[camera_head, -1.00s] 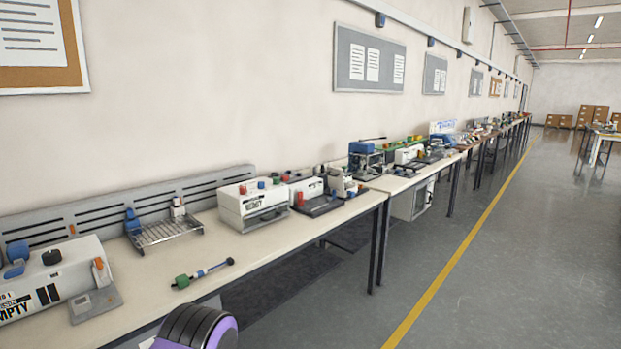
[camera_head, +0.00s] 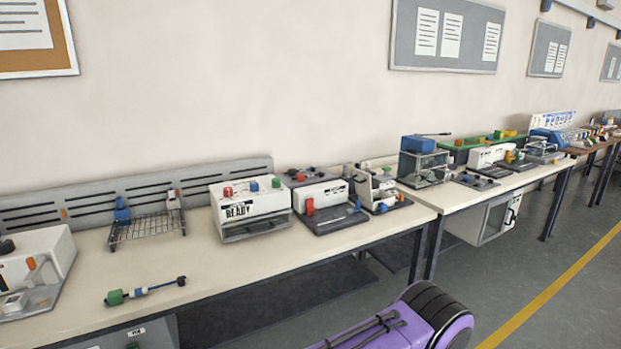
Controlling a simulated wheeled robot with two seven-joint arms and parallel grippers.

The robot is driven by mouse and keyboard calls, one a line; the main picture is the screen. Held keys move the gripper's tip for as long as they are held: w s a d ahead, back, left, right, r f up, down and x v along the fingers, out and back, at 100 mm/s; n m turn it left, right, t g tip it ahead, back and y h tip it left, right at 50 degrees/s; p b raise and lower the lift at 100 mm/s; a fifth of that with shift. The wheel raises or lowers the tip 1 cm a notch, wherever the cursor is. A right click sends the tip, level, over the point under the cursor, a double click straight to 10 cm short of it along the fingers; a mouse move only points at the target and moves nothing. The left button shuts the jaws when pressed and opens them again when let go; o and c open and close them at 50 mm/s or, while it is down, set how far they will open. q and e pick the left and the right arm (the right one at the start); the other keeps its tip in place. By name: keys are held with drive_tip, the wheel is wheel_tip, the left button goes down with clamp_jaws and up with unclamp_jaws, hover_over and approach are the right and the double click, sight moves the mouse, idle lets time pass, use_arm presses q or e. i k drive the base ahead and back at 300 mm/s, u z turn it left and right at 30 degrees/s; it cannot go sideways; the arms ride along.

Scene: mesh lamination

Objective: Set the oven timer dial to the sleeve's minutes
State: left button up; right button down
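I cannot make out a timer dial or a sleeve with readable minutes. A white box labelled READY (camera_head: 250,208) with coloured knobs stands on the near bench. Neither gripper is in view.
The near bench (camera_head: 215,265) holds a wire rack (camera_head: 147,230), a green-ended tool (camera_head: 145,291) and several devices. Its front strip is mostly clear. More equipment crowds the second bench (camera_head: 448,197). Open grey floor (camera_head: 560,270) with a yellow line lies at the right.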

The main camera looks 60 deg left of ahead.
sight(254, 188)
drive_tip(key=u, duration=0.2)
drive_tip(key=i, duration=1)
drive_tip(key=u, duration=1.2)
drive_tip(key=i, duration=0.8)
drive_tip(key=u, duration=0.9)
